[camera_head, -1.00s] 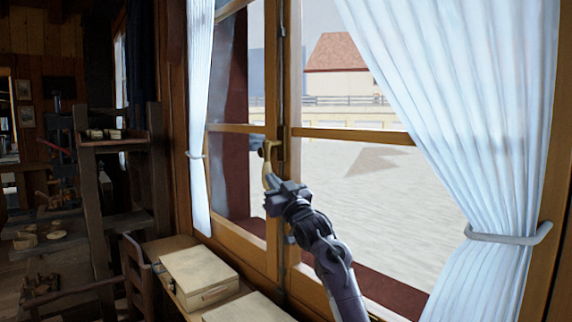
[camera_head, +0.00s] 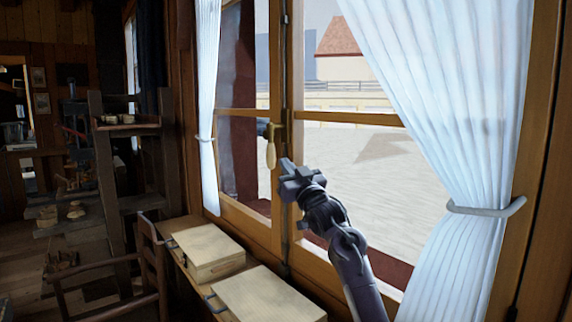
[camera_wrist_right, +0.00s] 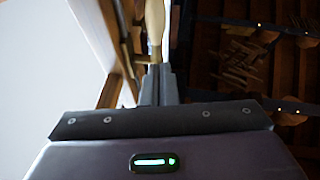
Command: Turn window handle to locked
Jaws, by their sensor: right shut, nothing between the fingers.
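The window handle (camera_head: 271,153) sits on the middle stile of the window, with a brass mount at its top and a pale grip hanging nearly straight down. My right gripper (camera_head: 287,165) is shut and empty, a little to the right of and below the grip in the head view, with a gap between them. In the right wrist view the pale handle (camera_wrist_right: 155,22) stands just beyond the tips of my shut fingers (camera_wrist_right: 158,72); contact cannot be told there. My left gripper is not in view.
A white curtain (camera_head: 450,110) with a tieback (camera_head: 486,209) hangs at the right, another curtain (camera_head: 207,120) at the left. Two pale wooden boxes (camera_head: 208,247) (camera_head: 268,297) lie on the bench below the window. A dark chair (camera_head: 150,262) stands at the left.

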